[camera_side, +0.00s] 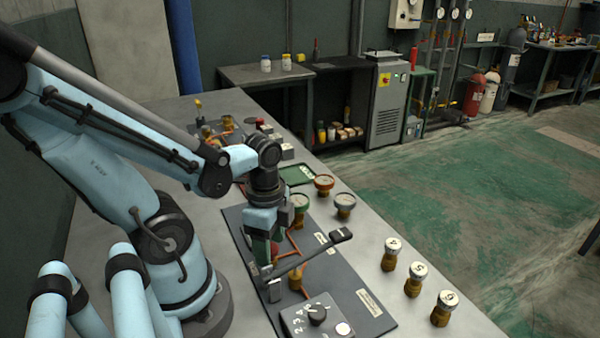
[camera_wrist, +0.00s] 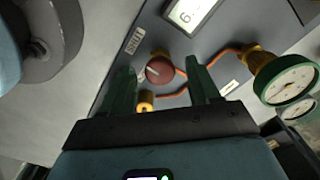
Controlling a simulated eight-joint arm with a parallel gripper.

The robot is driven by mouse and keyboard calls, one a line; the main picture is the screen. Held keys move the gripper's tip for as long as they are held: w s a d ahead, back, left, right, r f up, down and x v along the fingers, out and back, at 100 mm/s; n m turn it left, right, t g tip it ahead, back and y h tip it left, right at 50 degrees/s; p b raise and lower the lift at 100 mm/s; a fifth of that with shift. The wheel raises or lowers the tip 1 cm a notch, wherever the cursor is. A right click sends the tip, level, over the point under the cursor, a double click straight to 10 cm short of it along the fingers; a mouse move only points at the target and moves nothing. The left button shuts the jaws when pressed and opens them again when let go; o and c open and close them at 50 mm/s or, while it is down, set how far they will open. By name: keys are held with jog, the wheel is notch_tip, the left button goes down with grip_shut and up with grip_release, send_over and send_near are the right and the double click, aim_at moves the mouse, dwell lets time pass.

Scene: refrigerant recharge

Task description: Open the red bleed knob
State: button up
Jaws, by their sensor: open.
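The red bleed knob (camera_wrist: 160,70) is round, with a pale mark on its face, and sits on the grey panel (camera_wrist: 228,50) beside orange tubing. In the wrist view my gripper (camera_wrist: 157,76) is open, with one green finger on each side of the knob and gaps between; contact is not visible. In the side view my gripper (camera_side: 262,240) points down over the dark panel (camera_side: 345,285), and the fingers and arm largely hide the knob.
A green-rimmed gauge (camera_wrist: 290,82) stands right of the fingers. Several capped brass fittings (camera_side: 414,279) stand right.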

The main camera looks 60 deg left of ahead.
jog(key=c, duration=1)
jog(key=shift+c, duration=0.2)
jog(key=shift+n, duration=0.3)
jog(key=n, duration=0.3)
jog(key=shift+n, duration=0.4)
jog(key=n, duration=0.9)
jog(key=shift+n, duration=2.2)
